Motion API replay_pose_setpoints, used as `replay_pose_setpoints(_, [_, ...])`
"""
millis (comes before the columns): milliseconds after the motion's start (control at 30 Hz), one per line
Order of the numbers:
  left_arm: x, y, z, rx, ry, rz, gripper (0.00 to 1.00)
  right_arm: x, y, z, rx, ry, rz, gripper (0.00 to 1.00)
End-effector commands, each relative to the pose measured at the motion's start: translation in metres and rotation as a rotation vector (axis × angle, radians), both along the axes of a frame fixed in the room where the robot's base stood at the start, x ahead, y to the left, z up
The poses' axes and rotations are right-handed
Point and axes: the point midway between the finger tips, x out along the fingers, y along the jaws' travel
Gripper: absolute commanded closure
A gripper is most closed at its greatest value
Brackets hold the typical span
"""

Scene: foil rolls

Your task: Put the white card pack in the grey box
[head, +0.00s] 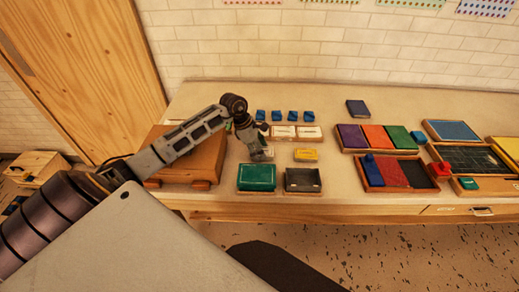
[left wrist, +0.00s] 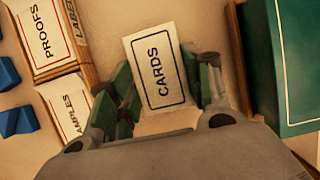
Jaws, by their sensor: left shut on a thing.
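The white card pack (left wrist: 158,68), printed CARDS in a dark frame, lies between the fingers of my left gripper (left wrist: 163,92) in the left wrist view. The gripper is shut on it. In the head view my left gripper (head: 257,148) is over the table behind the green box, with the pack (head: 264,155) partly hidden at its fingertips. I cannot tell whether the pack touches the table. The grey box (head: 303,189) is open-topped and stands to the front right of the gripper, right of the green box. My right gripper is not in view.
The green box (head: 257,178) stands close by; it also shows in the left wrist view (left wrist: 285,70). A yellow box (head: 306,155) lies behind the grey box. White-labelled boxes (head: 308,132) and blue blocks (head: 292,116) stand behind. A wooden stand (head: 190,165) is left. Coloured trays (head: 385,172) fill the right.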

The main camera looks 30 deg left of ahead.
Motion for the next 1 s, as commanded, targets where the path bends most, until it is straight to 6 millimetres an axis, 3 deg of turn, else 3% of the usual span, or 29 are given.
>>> replay_pose_setpoints(267, [0.000, 0.000, -0.003, 0.000, -0.001, 0.000, 0.76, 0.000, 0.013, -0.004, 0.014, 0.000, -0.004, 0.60])
replay_pose_setpoints(300, [0.000, 0.000, -0.002, -0.001, -0.001, 0.000, 0.45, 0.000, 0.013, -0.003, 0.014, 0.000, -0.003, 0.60])
replay_pose_setpoints(433, [0.000, 0.000, -0.002, -0.001, -0.001, 0.000, 0.29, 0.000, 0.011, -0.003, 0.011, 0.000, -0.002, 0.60])
replay_pose_setpoints(1000, [0.000, 0.000, 0.002, 0.000, -0.001, 0.000, 0.29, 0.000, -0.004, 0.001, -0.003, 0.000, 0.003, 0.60])
